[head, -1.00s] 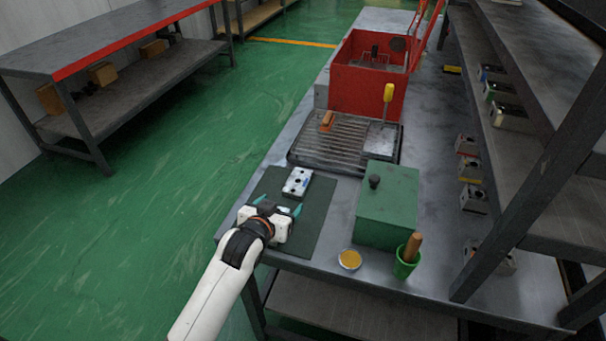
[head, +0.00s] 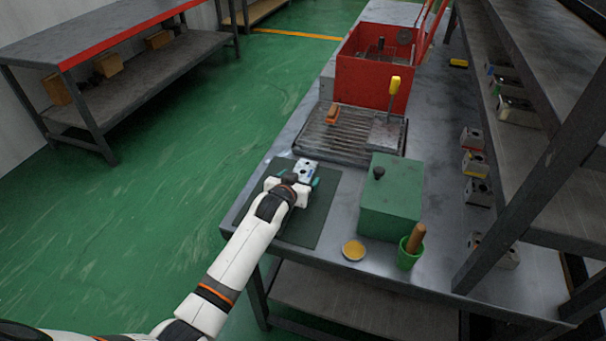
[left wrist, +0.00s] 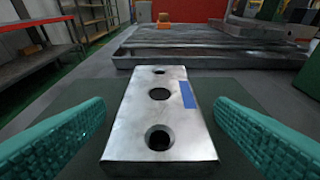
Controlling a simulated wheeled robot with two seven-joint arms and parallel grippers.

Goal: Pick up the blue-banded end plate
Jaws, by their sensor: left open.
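A silver metal block with a blue patch (left wrist: 160,115) lies flat on the dark green mat in the left wrist view, with several round holes in its top. In the head view the same block (head: 307,166) is partly hidden behind my left gripper. My left gripper (head: 295,185) is low over the mat at the block's near end. In the left wrist view its teal fingers (left wrist: 160,135) are open, one on each side of the block, with gaps on both sides. My right gripper is not in view.
The mat (head: 312,228) has bare room near the table edge. A green box (head: 390,200), yellow dish (head: 353,250) and green cup (head: 409,255) stand to the right. Behind are a ribbed tray (head: 340,140) and red bin (head: 375,80). Other blocks (head: 475,163) sit on the right shelf.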

